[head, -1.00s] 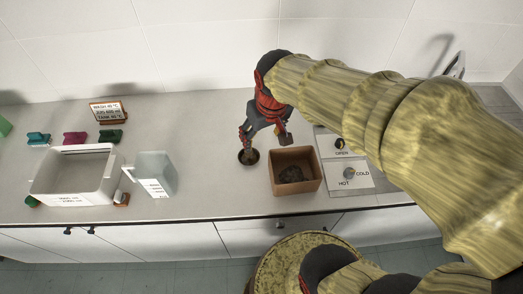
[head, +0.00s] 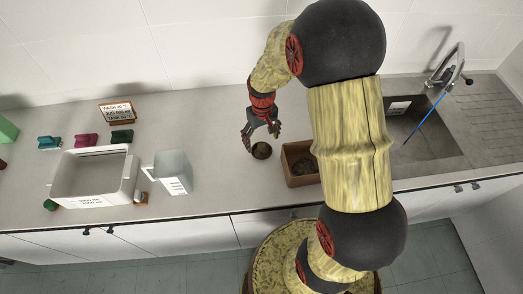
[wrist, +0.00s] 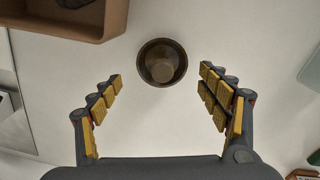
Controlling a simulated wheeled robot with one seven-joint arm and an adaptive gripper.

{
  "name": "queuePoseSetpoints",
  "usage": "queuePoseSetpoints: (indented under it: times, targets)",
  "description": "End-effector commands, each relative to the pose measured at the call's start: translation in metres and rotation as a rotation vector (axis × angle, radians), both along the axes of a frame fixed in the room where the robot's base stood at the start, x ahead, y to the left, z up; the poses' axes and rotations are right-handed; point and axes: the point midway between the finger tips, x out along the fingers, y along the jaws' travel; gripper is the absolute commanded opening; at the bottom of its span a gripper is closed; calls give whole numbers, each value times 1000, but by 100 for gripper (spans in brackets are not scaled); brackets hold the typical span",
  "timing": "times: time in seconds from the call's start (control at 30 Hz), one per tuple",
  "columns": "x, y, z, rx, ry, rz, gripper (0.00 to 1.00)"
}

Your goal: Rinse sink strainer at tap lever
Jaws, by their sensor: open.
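A small round brown cup, which looks like the sink strainer (head: 262,151), stands on the counter left of the brown box. In the wrist view the strainer (wrist: 162,63) shows from above, with a dark rim and a lighter round middle. My gripper (head: 262,141) is above it, fingers pointing down. In the wrist view my gripper (wrist: 160,76) is open, with one finger on each side of the strainer and a gap on both sides. The curved tap (head: 455,66) stands behind the sink (head: 430,148) at the right.
The brown box (head: 299,181) stands close right of the strainer. A thin blue streak (head: 425,117) crosses the sink below the tap. A white tub (head: 95,202), a grey jug (head: 174,172) and a sign (head: 117,111) stand left. Counter between jug and strainer is clear.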

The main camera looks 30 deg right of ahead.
Motion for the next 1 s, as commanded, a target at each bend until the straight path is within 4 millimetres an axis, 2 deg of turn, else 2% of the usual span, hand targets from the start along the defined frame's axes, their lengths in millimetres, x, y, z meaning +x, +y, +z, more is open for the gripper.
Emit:
queuePoseSetpoints:
  times: [0.4, 0.63, 1.0]
  targets:
    - [1, 4, -48, 0, 1, 1, 77]
    - [1, 4, -49, 0, -1, 1, 76]
    - [1, 4, -49, 0, -1, 0, 55]
